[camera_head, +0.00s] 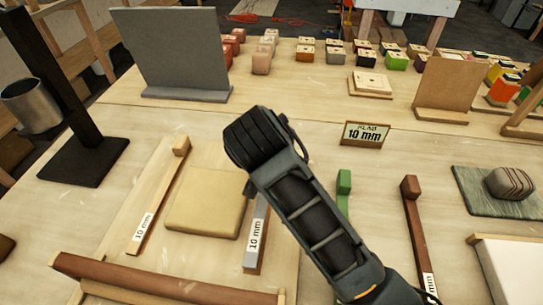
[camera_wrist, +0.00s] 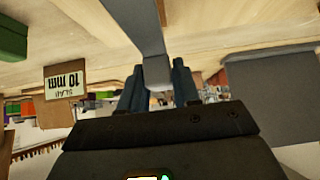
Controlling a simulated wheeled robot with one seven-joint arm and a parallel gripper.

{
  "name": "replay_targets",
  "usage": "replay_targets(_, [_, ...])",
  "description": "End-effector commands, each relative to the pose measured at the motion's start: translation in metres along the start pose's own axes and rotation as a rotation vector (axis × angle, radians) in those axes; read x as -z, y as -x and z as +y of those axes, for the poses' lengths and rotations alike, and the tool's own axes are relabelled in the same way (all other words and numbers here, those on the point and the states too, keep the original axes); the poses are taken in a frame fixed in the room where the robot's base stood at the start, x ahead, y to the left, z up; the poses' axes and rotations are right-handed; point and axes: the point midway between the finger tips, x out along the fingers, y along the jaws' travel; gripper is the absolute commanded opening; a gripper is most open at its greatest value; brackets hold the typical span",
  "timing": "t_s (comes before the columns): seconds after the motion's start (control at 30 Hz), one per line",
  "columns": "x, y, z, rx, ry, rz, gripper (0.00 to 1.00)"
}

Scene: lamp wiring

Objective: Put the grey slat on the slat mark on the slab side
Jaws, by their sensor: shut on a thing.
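The grey slat (camera_head: 257,232), with a white "10 mm" label, lies lengthwise just right of the tan slab (camera_head: 205,202) in the head view. Its far end is hidden behind my arm. In the wrist view the grey slat (camera_wrist: 146,28) runs down between the two fingers of my gripper (camera_wrist: 158,82), which is shut on its end block. I cannot tell whether the slat touches the table. The slat mark is not discernible.
A light wooden slat (camera_head: 158,200) lies left of the slab. A green-ended slat (camera_head: 343,190) and a brown slat (camera_head: 414,225) lie to the right. A brown bar (camera_head: 160,278) crosses the front. A grey upright panel (camera_head: 172,50) and dark stand (camera_head: 85,160) are behind and left.

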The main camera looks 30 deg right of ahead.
Motion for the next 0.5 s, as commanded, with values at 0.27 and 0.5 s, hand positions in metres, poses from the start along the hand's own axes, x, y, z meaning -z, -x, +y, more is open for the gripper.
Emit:
replay_targets(0.27, [-0.023, -0.024, 0.001, -0.001, 0.001, -0.002, 0.0])
replay_targets(0.5, [-0.028, -0.028, 0.0, 0.001, 0.001, 0.0, 0.0])
